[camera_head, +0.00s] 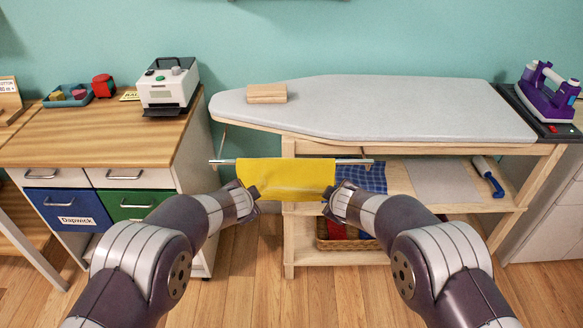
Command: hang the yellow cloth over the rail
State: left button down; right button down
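The yellow cloth (288,177) is spread flat across the middle of the thin metal rail (225,161). It hides that stretch of rail, and its top edge lies along the rail's height. Its front hangs down to a slightly curved lower edge; whether any cloth lies behind the rail is hidden. My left gripper (254,193) is at the cloth's lower left side, overlapping it in view. My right gripper (329,201) is at its lower right corner. The fingers are small and dark, so I cannot tell whether either grips the cloth.
An ironing board (400,105) with a wooden block (267,93) lies behind the rail. A blue checked cloth (362,178) and a lint roller (488,177) lie on the shelf below. A wooden-topped cabinet (95,137) stands left. A purple iron (548,90) sits far right.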

pick_arm(q)
jog(key=shift+a+f, duration=0.1)
jog(key=shift+f, duration=0.1)
pick_arm(e)
jog(key=shift+d+f, duration=0.1)
jog(key=shift+f, duration=0.1)
pick_arm(q)
jog(key=c, duration=1.1)
grip_release()
pick_arm(e)
jog(key=c, duration=1.1)
grip_release()
